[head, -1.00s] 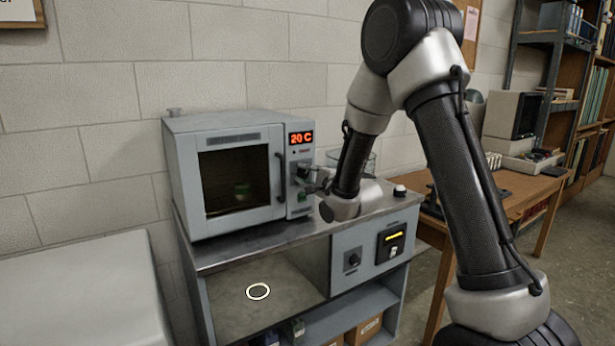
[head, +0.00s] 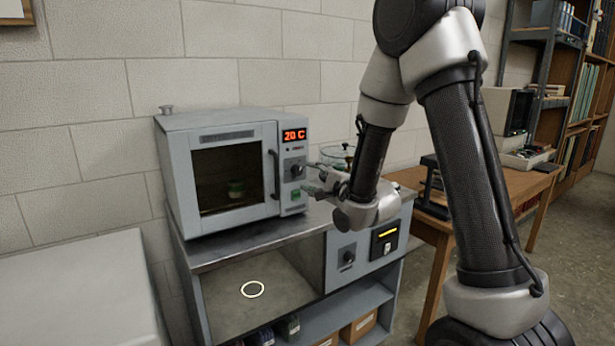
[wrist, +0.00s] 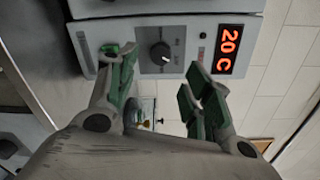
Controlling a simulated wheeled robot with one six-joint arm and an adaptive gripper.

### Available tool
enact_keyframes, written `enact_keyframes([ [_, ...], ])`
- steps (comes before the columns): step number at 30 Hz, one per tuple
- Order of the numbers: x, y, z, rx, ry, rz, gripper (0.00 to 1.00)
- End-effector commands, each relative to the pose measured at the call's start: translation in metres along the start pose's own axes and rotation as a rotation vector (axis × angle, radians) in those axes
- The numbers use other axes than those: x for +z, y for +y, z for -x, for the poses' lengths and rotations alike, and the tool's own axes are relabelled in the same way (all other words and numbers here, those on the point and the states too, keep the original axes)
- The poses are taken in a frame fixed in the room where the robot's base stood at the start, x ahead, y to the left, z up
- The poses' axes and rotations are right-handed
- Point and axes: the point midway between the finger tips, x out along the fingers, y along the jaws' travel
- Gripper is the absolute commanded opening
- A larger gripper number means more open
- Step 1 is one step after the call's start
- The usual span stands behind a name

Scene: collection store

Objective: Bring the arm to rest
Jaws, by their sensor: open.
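My gripper (head: 318,181) is in front of the control panel of a small grey oven (head: 224,170) in the head view. Its jaws are open and empty. In the wrist view, my gripper (wrist: 158,90) shows two green-padded fingers spread apart, with the oven's black knob (wrist: 160,53) beyond them. The oven display (head: 294,135) reads 20 C in red. I cannot tell whether a finger touches the panel.
The oven stands on a metal-topped bench (head: 250,240) with open shelves below. A glass vessel (head: 338,156) is behind my gripper. A wooden table (head: 425,181) with equipment stands to the right, and a pale box-like surface (head: 75,295) is at the lower left.

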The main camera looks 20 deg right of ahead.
Motion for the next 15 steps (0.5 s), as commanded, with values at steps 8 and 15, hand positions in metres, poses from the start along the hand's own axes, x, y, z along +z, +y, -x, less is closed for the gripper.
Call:
enact_keyframes([
  [8,0.0,0.0,0.005,-0.001,0.0,0.0,0.5],
  [15,-0.006,0.015,0.005,0.063,0.021,0.149,0.5],
])
